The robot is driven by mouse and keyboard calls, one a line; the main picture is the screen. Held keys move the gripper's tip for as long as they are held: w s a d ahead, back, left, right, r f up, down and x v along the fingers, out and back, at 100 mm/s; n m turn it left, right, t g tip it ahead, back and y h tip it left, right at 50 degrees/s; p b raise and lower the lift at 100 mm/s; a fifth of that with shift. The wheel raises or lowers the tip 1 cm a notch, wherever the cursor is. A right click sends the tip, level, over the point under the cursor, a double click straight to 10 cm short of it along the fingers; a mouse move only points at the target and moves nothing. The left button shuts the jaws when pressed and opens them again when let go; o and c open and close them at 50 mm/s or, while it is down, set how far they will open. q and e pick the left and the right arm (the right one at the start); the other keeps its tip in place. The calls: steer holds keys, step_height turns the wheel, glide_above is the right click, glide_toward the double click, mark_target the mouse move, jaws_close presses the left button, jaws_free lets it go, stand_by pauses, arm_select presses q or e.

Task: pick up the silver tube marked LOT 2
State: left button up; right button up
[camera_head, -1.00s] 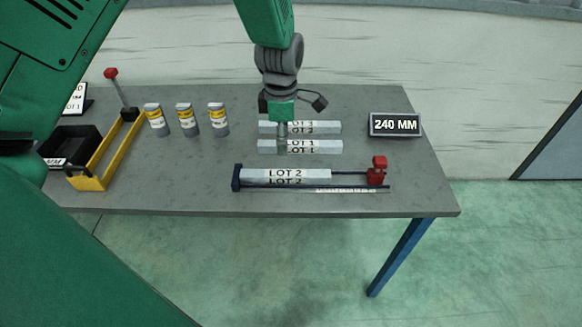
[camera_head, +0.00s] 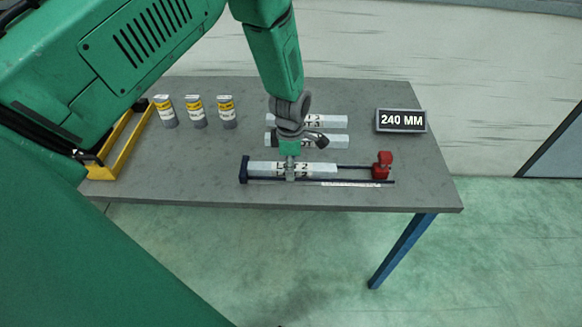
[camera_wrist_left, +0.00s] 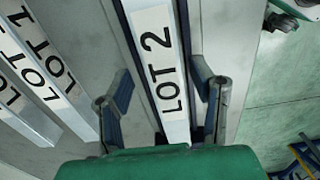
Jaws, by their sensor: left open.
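The silver tube marked LOT 2 (camera_head: 325,170) lies in a measuring fixture near the table's front edge, with a dark blue end stop (camera_head: 244,170) on its left. My left gripper (camera_head: 290,175) is down at the tube, pointing downward, left of its middle. In the left wrist view the LOT 2 tube (camera_wrist_left: 155,50) runs between the two fingers of my left gripper (camera_wrist_left: 163,82). The fingers are open, one on each side, with gaps visible between them and the tube.
A red slider (camera_head: 381,165) stands on the fixture's rods at right. Two more silver tubes lie behind, the nearer partly hidden by my wrist. Behind right is a 240 MM display (camera_head: 400,121). Three labelled cans (camera_head: 196,112) and a yellow tray (camera_head: 103,172) stand at left.

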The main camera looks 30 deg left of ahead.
arm_select(q)
steer(key=shift+s+d+r, duration=0.1)
steer(key=shift+d, duration=0.1)
steer(key=shift+d+r, duration=0.1)
steer(key=shift+d, duration=0.2)
jaws_close()
